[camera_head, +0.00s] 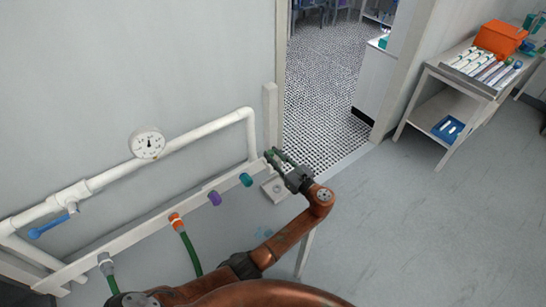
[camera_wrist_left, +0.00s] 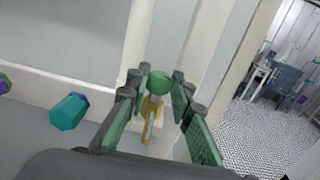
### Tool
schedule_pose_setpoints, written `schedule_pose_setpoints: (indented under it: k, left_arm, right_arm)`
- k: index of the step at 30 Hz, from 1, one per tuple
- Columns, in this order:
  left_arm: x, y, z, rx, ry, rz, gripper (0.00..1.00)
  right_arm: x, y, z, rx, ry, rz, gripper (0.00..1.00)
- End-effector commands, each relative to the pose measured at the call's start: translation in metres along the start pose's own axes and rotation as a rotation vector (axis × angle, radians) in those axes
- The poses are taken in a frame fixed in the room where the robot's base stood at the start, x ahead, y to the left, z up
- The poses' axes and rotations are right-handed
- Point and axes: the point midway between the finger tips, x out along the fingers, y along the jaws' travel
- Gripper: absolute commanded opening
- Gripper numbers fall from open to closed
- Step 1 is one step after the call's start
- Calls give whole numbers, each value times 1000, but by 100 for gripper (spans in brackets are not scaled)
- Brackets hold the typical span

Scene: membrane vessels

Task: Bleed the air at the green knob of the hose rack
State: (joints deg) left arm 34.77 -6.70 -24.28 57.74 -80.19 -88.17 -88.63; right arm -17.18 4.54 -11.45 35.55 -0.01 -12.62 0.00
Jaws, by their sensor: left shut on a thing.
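The hose rack (camera_head: 146,233) is a white rail low along the wall at the left, with coloured knobs on it. The green knob (camera_wrist_left: 159,82) shows in the left wrist view at the rail's right end, above a brass fitting (camera_wrist_left: 151,107) with a small pale blue part. My left gripper (camera_head: 273,155) is at that end of the rack, and its green-padded fingers are shut on the green knob, one on each side, as also shows in the left wrist view (camera_wrist_left: 159,88). In the head view the fingers largely hide the knob. My right gripper is not in view.
Left along the rack are a teal knob (camera_head: 246,180), a purple knob (camera_head: 215,198) and an orange coupling (camera_head: 176,222) with a green hose. A white pipe with a gauge (camera_head: 147,143) runs above. A doorway is behind; a cart (camera_head: 468,84) stands right. The right floor is clear.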

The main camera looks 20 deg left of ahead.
Motion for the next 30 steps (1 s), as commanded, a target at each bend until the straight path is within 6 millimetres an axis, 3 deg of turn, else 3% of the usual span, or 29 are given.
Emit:
schedule_pose_setpoints:
  k: [16, 17, 24, 30]
  left_arm:
    - [0, -1, 1, -1, -1, 23, 0]
    - [0, -1, 1, -1, -1, 23, 22]
    - [0, -1, 1, -1, 0, 23, 39]
    - [0, 0, 0, 0, 0, 24, 39]
  right_arm:
    - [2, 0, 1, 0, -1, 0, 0]
    - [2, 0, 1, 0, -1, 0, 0]
    - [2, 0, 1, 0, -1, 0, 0]
    - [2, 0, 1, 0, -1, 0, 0]
